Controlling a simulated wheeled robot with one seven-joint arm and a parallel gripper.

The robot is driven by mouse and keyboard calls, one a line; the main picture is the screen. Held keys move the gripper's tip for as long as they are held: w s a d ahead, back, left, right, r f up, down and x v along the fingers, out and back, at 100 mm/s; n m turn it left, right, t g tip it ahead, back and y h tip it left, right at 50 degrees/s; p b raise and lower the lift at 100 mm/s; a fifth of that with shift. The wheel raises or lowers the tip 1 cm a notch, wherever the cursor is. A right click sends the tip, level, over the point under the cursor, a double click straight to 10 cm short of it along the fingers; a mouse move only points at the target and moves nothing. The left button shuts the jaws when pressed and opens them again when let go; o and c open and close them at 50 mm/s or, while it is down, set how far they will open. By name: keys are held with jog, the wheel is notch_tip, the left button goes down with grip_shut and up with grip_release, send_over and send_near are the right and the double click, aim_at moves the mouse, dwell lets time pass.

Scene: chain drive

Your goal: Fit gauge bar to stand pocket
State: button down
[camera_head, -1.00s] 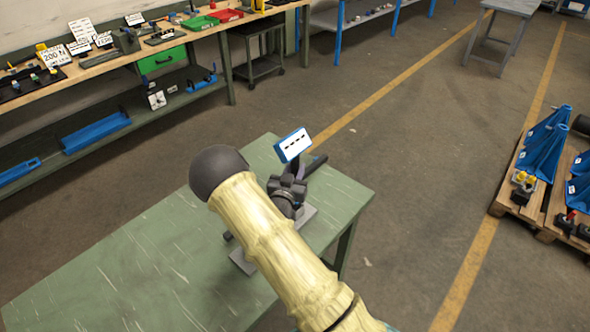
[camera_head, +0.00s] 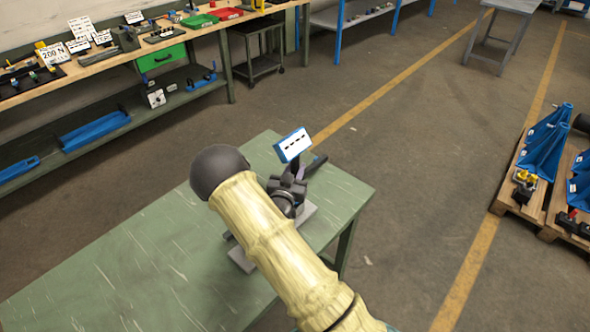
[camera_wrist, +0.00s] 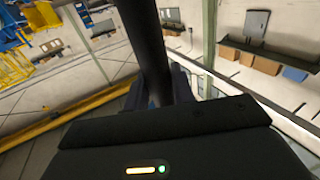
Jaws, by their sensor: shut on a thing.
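In the wrist view my gripper (camera_wrist: 158,88) is shut on a long dark bar (camera_wrist: 142,35), taken to be the gauge bar, which runs up out of the picture between the fingers. In the head view my gripper is largely hidden by my own arm, above the green table. A grey base plate (camera_head: 308,212), seemingly the stand's, shows on both sides of my arm. A blue-edged display (camera_head: 293,145) with dashes on a white face rises just beyond the gripper. The pocket is hidden, so I cannot tell how the bar sits to it.
The green table (camera_head: 130,270) is clear to the left. A long workbench (camera_head: 110,62) with tools and trays stands behind. Pallets with blue brackets (camera_head: 540,155) are at right. Open floor lies between.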

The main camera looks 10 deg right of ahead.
jog(key=shift+f+b, duration=1.55)
jog(key=shift+b, duration=0.1)
dwell(0.4)
jog(key=c, duration=1.1)
grip_release()
jog(key=shift+f, duration=0.3)
jog(key=b+v, duration=0.4)
jog(key=v, duration=1.3)
jog(key=shift+s+r, duration=0.15)
jog(key=shift+s, duration=0.1)
jog(key=shift+w, duration=0.1)
